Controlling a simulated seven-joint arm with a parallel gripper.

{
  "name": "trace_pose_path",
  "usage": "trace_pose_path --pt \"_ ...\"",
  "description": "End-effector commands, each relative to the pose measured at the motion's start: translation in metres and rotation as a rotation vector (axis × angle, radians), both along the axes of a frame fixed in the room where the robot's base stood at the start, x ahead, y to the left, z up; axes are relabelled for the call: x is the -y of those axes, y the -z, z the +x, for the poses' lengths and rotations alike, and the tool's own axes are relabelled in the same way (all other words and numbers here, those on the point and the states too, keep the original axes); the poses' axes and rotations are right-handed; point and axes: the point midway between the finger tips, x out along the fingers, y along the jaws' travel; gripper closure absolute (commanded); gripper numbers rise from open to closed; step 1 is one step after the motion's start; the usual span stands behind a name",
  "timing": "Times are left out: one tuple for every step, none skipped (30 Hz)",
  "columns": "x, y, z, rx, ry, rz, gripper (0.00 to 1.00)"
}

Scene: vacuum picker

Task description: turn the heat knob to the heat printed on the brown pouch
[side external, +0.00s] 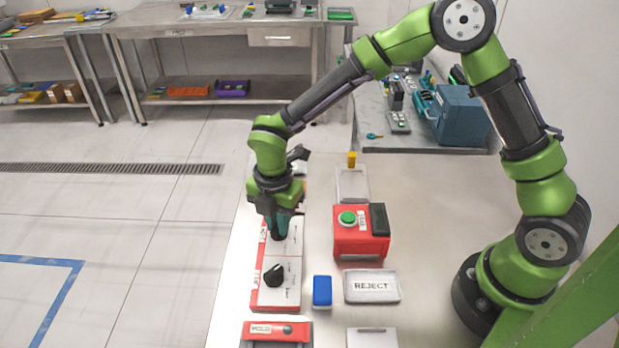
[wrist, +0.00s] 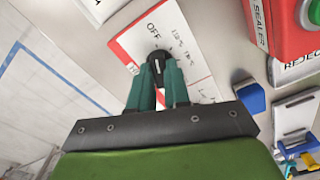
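A white panel with red edges (side external: 292,262) carries two black knobs. The near black knob (side external: 273,275) stands free. The far black knob, which I take as the heat knob (wrist: 157,61), has "OFF" and small, hard-to-read print beside it. My gripper (side external: 278,230) points down over this far knob and largely hides it in the side view. In the wrist view my gripper's teal fingers (wrist: 159,75) flank the knob's grip and look closed on it. A pale pointer line on the knob points toward the top of that view. I cannot make out a brown pouch.
Right of the panel are a red box with a green button (side external: 360,240), a blue block (side external: 322,291) and a "REJECT" tray (side external: 371,286). A red labelled unit (side external: 276,331) stands in front of the panel. The tabletop's right middle (side external: 425,220) is clear.

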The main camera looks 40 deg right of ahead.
Motion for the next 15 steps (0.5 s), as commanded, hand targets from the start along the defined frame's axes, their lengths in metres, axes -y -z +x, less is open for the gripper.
trace_pose_path --pt "0.0001 -0.0003 0.0 0.0 0.001 0.0 1.0" --pt "0.0 -0.0003 0.0 0.0 0.001 0.0 1.0" --pt "0.0001 -0.0004 0.0 0.0 0.001 0.0 1.0" --pt "0.0001 -0.0004 0.0 0.0 0.001 0.0 1.0" --pt "0.0001 -0.0004 0.0 0.0 0.001 0.0 1.0" --pt "0.0001 -0.0004 0.0 0.0 0.003 0.0 1.0" --pt "0.0001 -0.0005 0.0 0.0 0.006 0.0 1.0" --pt "0.0001 -0.0005 0.0 0.0 0.01 0.0 1.0" --pt "0.0001 -0.0005 0.0 0.0 0.017 0.0 1.0" --pt "0.0001 -0.0006 0.0 0.0 0.023 0.0 1.0" --pt "0.0001 -0.0006 0.0 0.0 0.031 0.0 1.0" --pt "0.0002 -0.0006 0.0001 0.0 0.044 0.0 1.0" --pt "0.0003 -0.0007 0.0001 0.0 0.057 0.0 1.0" --pt "0.0002 -0.0007 0.0002 0.0 0.071 0.0 1.0" --pt "0.0002 -0.0008 0.0002 0.0 0.09 -0.001 1.0"
